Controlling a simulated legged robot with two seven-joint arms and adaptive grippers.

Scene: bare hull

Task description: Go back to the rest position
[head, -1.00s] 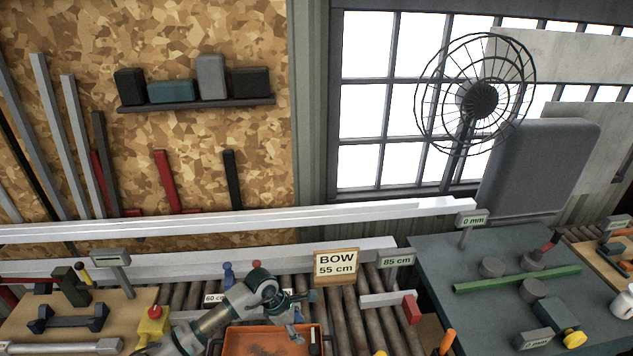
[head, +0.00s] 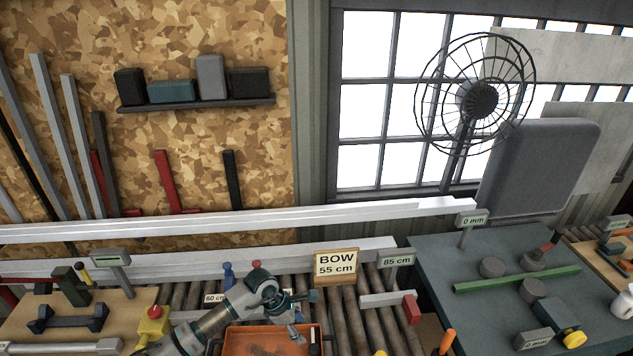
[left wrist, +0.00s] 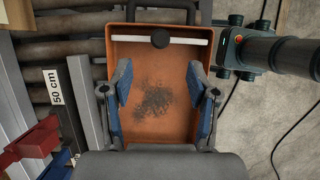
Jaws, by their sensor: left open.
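My left gripper (head: 296,335) reaches in from the lower left in the head view and hangs over an orange tray (head: 262,340). In the left wrist view my left gripper (left wrist: 160,105) has its two blue-padded fingers apart with nothing between them. The orange tray (left wrist: 150,60) lies beneath, with a patch of dark specks on its floor and a white bar with a black knob across its far end. My right gripper does not show in either view.
Rollers (head: 345,310) run behind the tray, with a "BOW 55 cm" sign (head: 336,266). A wooden board with tools (head: 30,315) is at left, a grey-green table (head: 430,270) at right. A fan (head: 478,98) stands before the window. A "50 cm" label (left wrist: 56,88) lies left of the tray.

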